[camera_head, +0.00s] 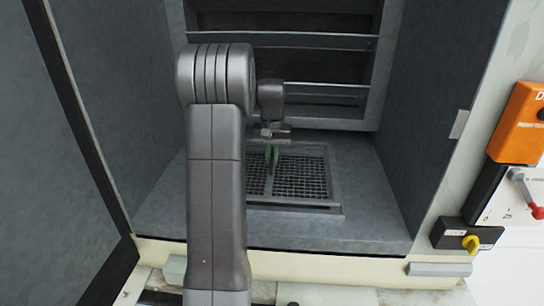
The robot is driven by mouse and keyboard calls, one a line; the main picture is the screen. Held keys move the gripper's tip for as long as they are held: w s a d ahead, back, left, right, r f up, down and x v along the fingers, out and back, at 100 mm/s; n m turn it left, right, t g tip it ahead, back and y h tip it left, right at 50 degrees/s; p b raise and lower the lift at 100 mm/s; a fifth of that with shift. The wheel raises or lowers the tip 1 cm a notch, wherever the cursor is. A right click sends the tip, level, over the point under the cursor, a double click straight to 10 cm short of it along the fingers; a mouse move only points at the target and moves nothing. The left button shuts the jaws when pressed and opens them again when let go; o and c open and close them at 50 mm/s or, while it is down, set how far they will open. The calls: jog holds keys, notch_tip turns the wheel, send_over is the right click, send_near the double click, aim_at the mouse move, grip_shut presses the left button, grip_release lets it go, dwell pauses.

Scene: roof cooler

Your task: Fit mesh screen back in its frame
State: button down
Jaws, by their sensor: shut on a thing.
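The mesh screen (300,178) is a dark grid panel with a lighter grey rim, at the floor of the grey cooler cabinet. My arm hides the screen's left part. A grey strip (293,206) runs along the screen's front edge. I cannot tell where the frame ends and the screen begins, nor whether the screen lies flat in it.
The cabinet's back has dark slots with metal rails (320,88). Side walls stand left and right. An open door (50,190) is at the left. An orange box (520,125), a red-tipped lever (536,210) and a yellow knob (470,243) are at the right. Bare floor (365,190) lies right of the screen.

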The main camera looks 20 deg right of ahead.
jog(key=shift+f, duration=0.2)
jog(key=shift+f+b, duration=0.55)
jog(key=shift+f, duration=0.7)
jog(key=shift+f, duration=0.2)
jog(key=c, duration=1)
grip_release()
jog(key=shift+r, duration=0.15)
jog(key=shift+r+p, duration=4.2)
jog(key=shift+r, duration=0.7)
